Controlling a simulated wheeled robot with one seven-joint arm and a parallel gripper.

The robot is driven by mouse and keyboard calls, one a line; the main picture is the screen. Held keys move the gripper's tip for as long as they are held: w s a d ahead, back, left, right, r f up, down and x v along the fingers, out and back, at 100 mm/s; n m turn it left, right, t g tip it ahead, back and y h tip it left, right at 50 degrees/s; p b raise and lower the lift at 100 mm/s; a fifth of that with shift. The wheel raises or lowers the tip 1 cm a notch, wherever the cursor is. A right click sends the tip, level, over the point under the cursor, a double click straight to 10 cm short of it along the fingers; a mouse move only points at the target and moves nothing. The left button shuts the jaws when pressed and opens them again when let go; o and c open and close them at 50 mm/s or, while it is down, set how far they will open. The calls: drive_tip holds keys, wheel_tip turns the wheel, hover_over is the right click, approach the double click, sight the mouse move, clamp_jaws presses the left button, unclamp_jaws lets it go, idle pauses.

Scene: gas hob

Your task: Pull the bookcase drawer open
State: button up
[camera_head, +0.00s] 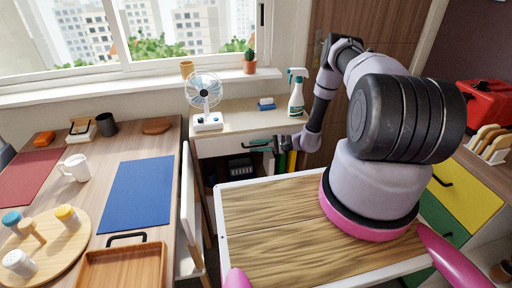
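The bookcase (240,115) stands against the back wall under the window, with a pale wooden top. My gripper (258,145) is in front of the right half of the drawer front, with dark fingers extending left from the wrist. The drawer handle cannot be told apart from the fingers, so contact is unclear. The fingers are too small to show whether they are open or shut.
A fan (207,121), a spray bottle (297,92) and a blue sponge (266,103) stand on the bookcase. A wooden-topped table (270,215) lies in front. A white chair (189,210) and a desk (95,180) are at left. A yellow-and-green drawer unit (465,200) is at right.

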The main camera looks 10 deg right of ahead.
clamp_jaws()
idle(1.5)
